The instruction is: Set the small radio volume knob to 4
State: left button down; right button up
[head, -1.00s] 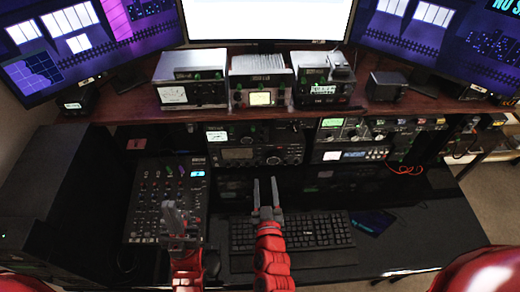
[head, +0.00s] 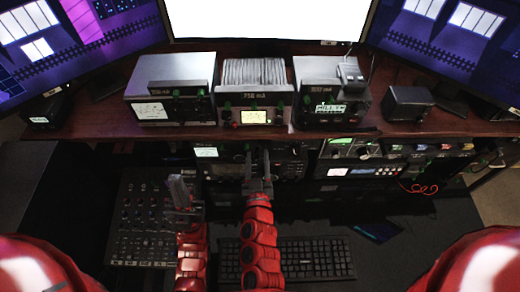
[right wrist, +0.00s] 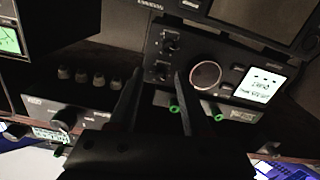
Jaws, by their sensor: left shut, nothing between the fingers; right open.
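A dark radio (head: 230,172) with a lit screen stands under the wooden shelf. In the right wrist view, which is upside down, its face shows a large round dial (right wrist: 205,75), a bright screen (right wrist: 262,85) and small knobs (right wrist: 170,46) beside the dial. No knob number can be read. My right gripper (head: 259,162) is open in front of the radio. In the right wrist view its fingertips (right wrist: 157,71) point at the small knobs, with a lower one (right wrist: 162,70) seen between them; contact cannot be told. My left gripper (head: 179,185) is shut and empty, over the mixer.
A mixer panel (head: 148,215) lies at left and a keyboard (head: 315,260) at the front. More radio gear (head: 350,160) sits under the shelf at right.

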jog(key=shift+s+r, duration=0.1)
jog(key=shift+c, duration=0.8)
grip_shut()
jog(key=shift+m, duration=0.3)
jog(key=m+b, duration=0.4)
jog(key=m, duration=0.5)
jog(key=shift+a+m+b, duration=0.1)
jog(key=shift+m+b, duration=0.2)
jog(key=shift+m, duration=0.1)
